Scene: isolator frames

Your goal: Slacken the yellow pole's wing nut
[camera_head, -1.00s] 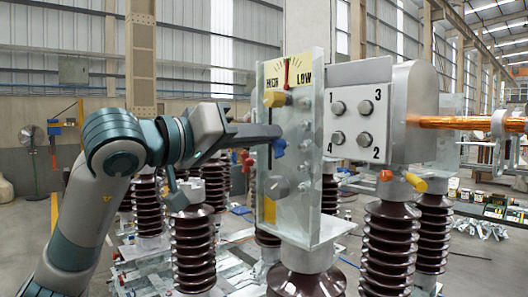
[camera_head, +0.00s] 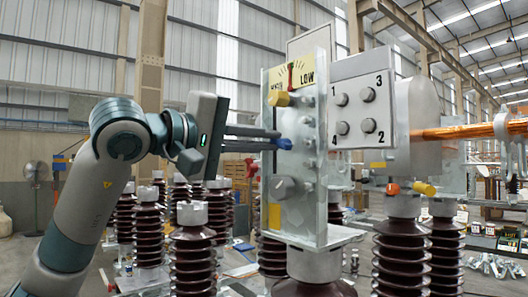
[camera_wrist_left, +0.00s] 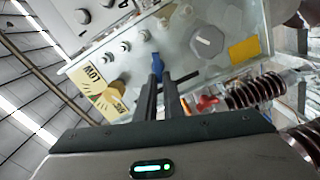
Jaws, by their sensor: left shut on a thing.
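A clear-fronted metal panel (camera_head: 308,206) with a yellow patch (camera_head: 274,217) stands on a brown ribbed insulator in the head view. A blue wing nut (camera_head: 284,143) sits on its face, below a yellow knob (camera_head: 278,98) and above a grey round knob (camera_head: 282,187). My left gripper (camera_head: 279,138) comes in from the left, its two narrow fingers shut on the blue wing nut. In the left wrist view the blue wing nut (camera_wrist_left: 157,65) shows at the fingertips (camera_wrist_left: 162,76), partly hidden between them. My right gripper is not in view.
A HIGH/LOW dial (camera_head: 292,74) tops the panel. A box with numbered bolts (camera_head: 361,112) and a copper bar (camera_head: 460,131) stand to the right. A red wing nut (camera_head: 250,168) is farther back. Several ribbed insulators (camera_head: 193,255) stand below my left arm.

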